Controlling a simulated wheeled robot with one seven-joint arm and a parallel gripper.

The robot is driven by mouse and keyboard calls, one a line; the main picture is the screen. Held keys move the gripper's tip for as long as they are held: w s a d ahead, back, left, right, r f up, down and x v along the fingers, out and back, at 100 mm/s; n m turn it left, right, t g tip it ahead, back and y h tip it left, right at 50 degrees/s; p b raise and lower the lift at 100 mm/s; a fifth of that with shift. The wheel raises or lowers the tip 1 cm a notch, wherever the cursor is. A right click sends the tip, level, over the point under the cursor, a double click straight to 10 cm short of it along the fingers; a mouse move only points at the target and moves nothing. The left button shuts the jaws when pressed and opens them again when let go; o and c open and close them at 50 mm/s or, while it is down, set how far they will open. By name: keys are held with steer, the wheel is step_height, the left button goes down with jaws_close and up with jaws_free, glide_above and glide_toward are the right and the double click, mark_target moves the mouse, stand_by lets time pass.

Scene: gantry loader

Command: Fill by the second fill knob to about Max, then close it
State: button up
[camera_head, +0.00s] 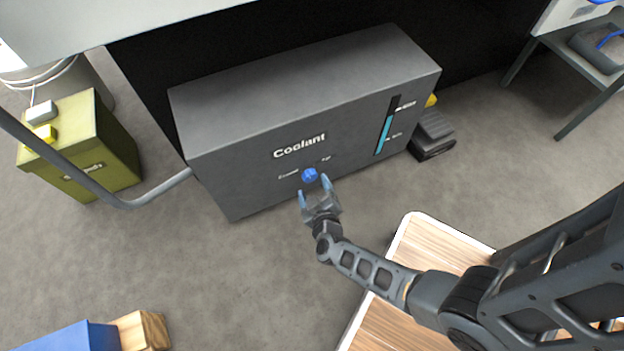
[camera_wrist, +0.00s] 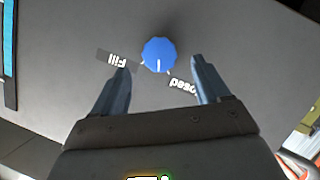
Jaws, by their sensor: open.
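The blue fill knob (camera_head: 310,175) is on the front of the grey Coolant box (camera_head: 240,185), between a Closed label on its left and a Fill label on its right. In the wrist view the knob (camera_wrist: 159,50) appears upside down, its white mark pointing between the two labels. My gripper (camera_head: 314,186) is open in front of the knob. In the wrist view its fingers (camera_wrist: 160,66) are on either side of the knob with gaps. The level gauge (camera_head: 385,132) shows blue liquid well above the lower mark and a little below the Max mark.
A grey bent pipe (camera_head: 150,195) and an olive box (camera_head: 105,145) stand at left. A wood-topped surface (camera_head: 440,245) lies under my arm. A dark object (camera_head: 432,135) sits right of the Coolant box. Bare floor is in front of the box.

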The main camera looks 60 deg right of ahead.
mark_target(311, 179)
steer(key=p+v, duration=0.1)
steer(key=v, duration=0.2)
steer(key=shift+s+a+r, duration=0.15)
steer(key=shift+s+a, duration=0.1)
steer(key=shift+a, duration=0.05)
steer(key=shift+w+d+f+n+t+y+b, duration=0.15)
steer(key=shift+w+d+f+n+y+b, duration=0.55)
steer(key=shift+n, duration=4.75)
steer(key=shift+w+d+f+n+t+h+b, duration=0.2)
steer(key=shift+w+d+n+b, duration=0.85)
steer(key=shift+n, duration=4.45)
steer(key=shift+w+d+f+n+t+y+b, duration=0.15)
steer(key=shift+w+d+f+n+y+b, duration=0.7)
steer(key=shift+n, duration=4.6)
steer(key=shift+s+d+r+h, duration=0.2)
steer(key=shift+h, duration=0.15)
steer(key=shift+c, duration=0.4)
